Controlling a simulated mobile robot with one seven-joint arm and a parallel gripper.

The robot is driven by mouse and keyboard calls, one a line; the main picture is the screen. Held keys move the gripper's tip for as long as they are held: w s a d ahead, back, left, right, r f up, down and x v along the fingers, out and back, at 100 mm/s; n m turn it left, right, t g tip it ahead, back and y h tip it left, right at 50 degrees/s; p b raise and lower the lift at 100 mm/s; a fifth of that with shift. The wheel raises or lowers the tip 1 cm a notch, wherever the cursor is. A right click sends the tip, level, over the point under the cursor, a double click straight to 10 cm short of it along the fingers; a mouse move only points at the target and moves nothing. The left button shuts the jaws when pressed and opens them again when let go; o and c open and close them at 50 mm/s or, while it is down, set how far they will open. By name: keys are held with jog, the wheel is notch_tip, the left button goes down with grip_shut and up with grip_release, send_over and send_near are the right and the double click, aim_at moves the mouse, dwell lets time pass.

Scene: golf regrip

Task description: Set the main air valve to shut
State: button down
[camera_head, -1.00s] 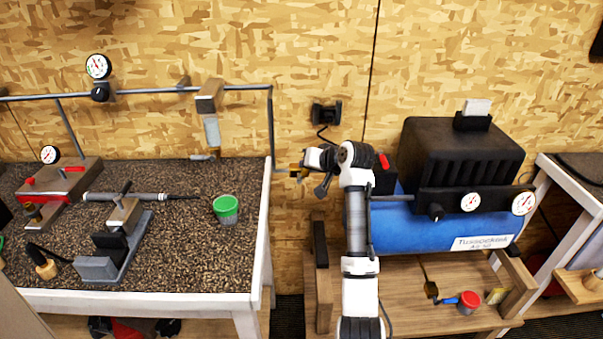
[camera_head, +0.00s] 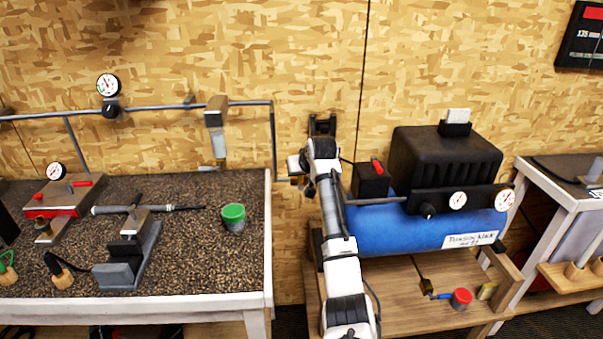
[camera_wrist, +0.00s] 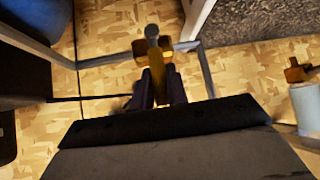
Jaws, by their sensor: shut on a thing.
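The main air valve (camera_wrist: 152,48) shows in the wrist view as a brass body on a grey pipe. Its yellow lever (camera_wrist: 158,82) points down the picture toward my wrist. My gripper (camera_wrist: 160,76) has its two dark fingers on either side of the lever, shut on it. In the head view my gripper (camera_head: 297,172) is at the pipe between the bench and the compressor. It hides most of the valve there, so the lever's exact angle cannot be told from that view.
The blue compressor tank (camera_head: 415,227) stands right of my arm on a wooden stand. The speckled bench (camera_head: 180,255) on the left holds a clamp, a green-topped cup (camera_head: 233,217) and tools. A wall pipe (camera_head: 160,106) with a gauge runs above the bench.

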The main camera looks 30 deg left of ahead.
jog(key=shift+s+a, duration=0.1)
jog(key=shift+a, duration=0.05)
dwell(0.4)
jog(key=c, duration=1.4)
grip_release()
jog(key=b+v, duration=0.4)
jog(key=v, duration=0.9)
jog(key=shift+s+r, duration=0.3)
jog(key=shift+s, duration=0.05)
